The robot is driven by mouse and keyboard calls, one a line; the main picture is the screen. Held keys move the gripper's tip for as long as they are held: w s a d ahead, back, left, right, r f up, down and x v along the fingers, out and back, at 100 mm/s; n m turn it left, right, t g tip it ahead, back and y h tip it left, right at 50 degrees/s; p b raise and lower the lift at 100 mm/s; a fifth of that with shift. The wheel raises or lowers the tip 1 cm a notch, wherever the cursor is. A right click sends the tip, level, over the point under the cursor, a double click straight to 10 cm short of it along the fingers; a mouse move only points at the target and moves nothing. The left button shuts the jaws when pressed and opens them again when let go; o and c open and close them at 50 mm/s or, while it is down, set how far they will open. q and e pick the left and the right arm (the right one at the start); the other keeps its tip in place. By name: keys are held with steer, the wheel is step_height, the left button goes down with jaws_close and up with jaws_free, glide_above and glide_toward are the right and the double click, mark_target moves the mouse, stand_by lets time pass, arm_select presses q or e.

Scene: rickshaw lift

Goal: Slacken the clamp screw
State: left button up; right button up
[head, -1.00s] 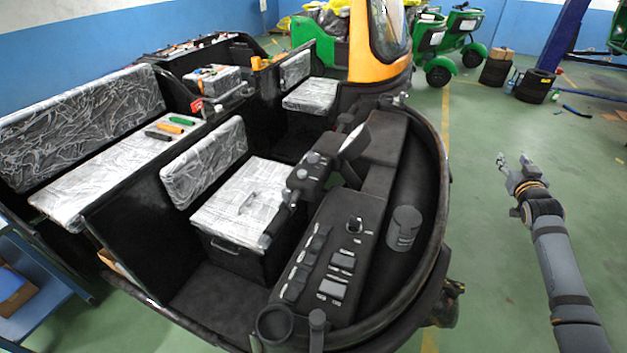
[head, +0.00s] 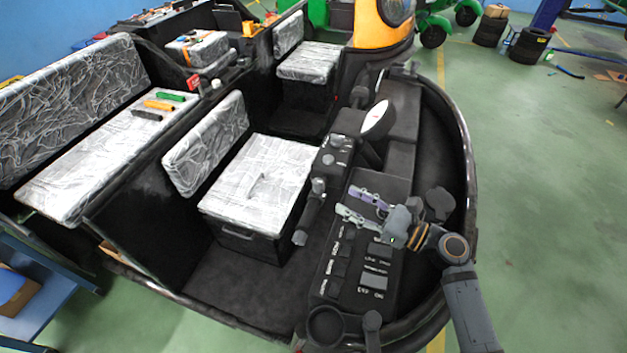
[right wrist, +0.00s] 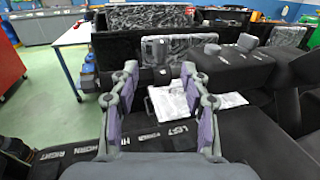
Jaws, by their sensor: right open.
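My right gripper (head: 346,201) is open and empty above the labelled dashboard panel (head: 365,272), its fingers pointing left toward the handlebar (head: 312,210). In the right wrist view the right gripper (right wrist: 160,75) has its two fingers spread wide, with the panel below and the white-wrapped seat box (right wrist: 215,97) beyond. The handlebar's control block (head: 335,155) carries small knobs and lies a little beyond the fingertips. I cannot make out the clamp screw for certain in either view. My left gripper is not in view.
The curved front shell (head: 462,140) of the rickshaw rims the dashboard. Several small tools, one an orange-handled one (head: 158,105), lie on the rear seat. Green floor (head: 540,200) is open at the right.

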mark_target(317, 184)
steer(key=p+x, duration=0.3)
steer(key=x, duration=0.7)
steer(key=shift+r+p, duration=0.1)
steer(key=shift+p, duration=0.2)
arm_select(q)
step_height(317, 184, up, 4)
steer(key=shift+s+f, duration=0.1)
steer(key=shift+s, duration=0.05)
arm_select(e)
steer(key=shift+d, duration=0.1)
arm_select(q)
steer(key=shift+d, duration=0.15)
arm_select(e)
steer(key=shift+c, duration=0.4)
jaws_close()
